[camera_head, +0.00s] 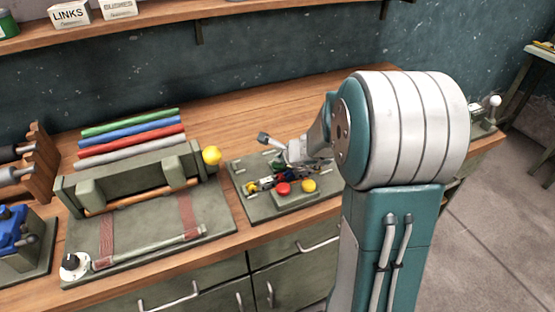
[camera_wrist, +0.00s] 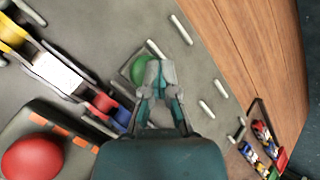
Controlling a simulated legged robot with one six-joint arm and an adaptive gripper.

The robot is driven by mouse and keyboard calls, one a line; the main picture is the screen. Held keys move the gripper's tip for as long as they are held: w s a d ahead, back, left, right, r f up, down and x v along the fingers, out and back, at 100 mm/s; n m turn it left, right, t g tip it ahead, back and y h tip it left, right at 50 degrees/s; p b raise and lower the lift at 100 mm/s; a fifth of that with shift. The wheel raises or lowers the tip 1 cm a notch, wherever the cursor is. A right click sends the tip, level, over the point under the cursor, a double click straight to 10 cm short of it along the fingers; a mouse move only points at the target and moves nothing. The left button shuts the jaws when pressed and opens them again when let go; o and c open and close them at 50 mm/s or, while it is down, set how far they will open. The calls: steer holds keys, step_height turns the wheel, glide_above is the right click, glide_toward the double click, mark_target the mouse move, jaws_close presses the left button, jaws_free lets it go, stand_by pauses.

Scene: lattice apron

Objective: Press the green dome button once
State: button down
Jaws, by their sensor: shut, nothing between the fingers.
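The green dome button (camera_wrist: 145,70) sits on a square base on the grey-green panel (camera_wrist: 120,25) in the wrist view. My gripper (camera_wrist: 160,68) is shut and empty, its fingertips overlapping the dome's right side in that view. I cannot tell whether they touch it or hover above.
A red dome (camera_wrist: 32,158) lies lower left in the wrist view; it also shows in the head view (camera_head: 283,188), beside a yellow dome (camera_head: 308,185). Short pale pegs (camera_wrist: 181,29) stand right of the green dome. A roller fixture (camera_head: 130,185) stands left of the panel.

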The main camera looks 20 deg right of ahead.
steer(key=shift+r, duration=1.3)
steer(key=shift+r, duration=2.55)
